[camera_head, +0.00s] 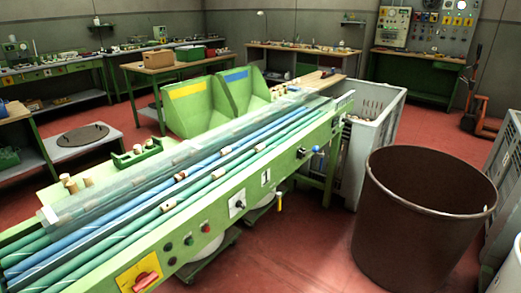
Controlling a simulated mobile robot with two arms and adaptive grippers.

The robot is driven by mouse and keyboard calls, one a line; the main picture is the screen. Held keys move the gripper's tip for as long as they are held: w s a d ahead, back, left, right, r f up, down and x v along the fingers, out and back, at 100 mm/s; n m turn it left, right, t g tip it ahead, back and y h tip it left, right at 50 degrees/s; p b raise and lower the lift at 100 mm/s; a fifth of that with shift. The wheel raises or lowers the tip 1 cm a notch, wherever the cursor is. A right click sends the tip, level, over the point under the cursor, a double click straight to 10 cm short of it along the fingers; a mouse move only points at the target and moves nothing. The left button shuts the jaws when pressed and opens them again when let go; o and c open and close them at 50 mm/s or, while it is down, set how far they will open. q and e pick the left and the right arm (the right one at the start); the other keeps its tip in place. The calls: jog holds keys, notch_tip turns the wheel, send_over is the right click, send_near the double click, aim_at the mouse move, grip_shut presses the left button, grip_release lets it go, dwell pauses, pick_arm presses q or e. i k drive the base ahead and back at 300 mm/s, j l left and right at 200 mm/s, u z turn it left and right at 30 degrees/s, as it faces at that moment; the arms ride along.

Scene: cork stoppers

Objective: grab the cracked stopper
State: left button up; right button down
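Several small cork stoppers lie along the blue and green rollers of a long green sorting machine (222,222). One stopper (168,205) is near the front edge, another (180,176) is further back, and one more (260,147) lies further right. Stoppers (70,184) also stand at the machine's left back edge, behind a clear cover. A small green tray (150,153) holds a few more. The stoppers are too small to tell which is cracked. Neither of my grippers is in view.
Two green bins (195,107) stand behind the rollers. A large brown barrel (385,250) stands at the right front, and a grey crate (357,165) at the machine's right end. Red floor (300,250) is clear between machine and barrel. Workbenches line the walls.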

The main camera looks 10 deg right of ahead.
aim_at(227, 150)
jog(key=i+l+u, duration=0.15)
jog(key=i+l, duration=0.15)
jog(key=i+l+u, duration=0.1)
jog(key=i+l, duration=0.2)
jog(key=l, duration=0.2)
jog(key=i+l+u, duration=0.15)
jog(key=l, duration=0.3)
jog(key=i, duration=0.1)
